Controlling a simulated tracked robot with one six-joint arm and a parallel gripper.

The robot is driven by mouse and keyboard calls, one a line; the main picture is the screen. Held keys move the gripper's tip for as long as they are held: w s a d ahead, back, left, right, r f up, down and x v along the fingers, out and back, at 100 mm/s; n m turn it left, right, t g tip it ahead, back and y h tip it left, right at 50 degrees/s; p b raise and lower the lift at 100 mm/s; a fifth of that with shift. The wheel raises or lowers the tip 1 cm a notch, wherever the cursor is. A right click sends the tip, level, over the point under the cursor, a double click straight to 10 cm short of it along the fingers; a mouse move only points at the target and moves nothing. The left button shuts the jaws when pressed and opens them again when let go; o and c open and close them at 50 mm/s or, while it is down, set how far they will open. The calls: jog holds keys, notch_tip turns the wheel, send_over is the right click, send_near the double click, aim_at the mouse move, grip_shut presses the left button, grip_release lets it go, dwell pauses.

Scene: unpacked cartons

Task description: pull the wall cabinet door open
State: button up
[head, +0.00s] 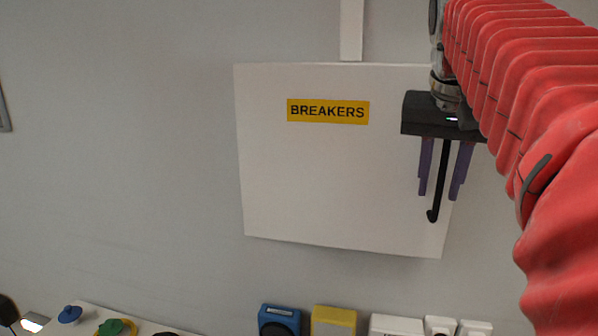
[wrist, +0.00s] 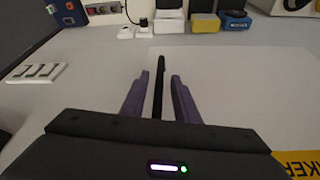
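The wall cabinet door (head: 330,180) is a white panel with a yellow BREAKERS label (head: 328,111), and no open gap shows at its edges. It also fills the right of the wrist view (wrist: 235,85). A thin black upright handle (head: 436,190) is near the door's right edge. My gripper (head: 440,190) points down in front of that edge. Its two purple fingers are apart, one on each side of the handle.
Below the cabinet are a blue box (head: 280,320), a yellow box (head: 333,321) and white sockets (head: 440,326). Coloured knobs on a panel are at lower left. A white switch plate (wrist: 36,72) is on the wall beside the cabinet. The wall left of the cabinet is mostly bare.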

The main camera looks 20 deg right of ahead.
jog(key=shift+c, duration=0.7)
grip_shut()
jog(key=shift+a, duration=0.15)
jog(key=shift+s+a, duration=0.1)
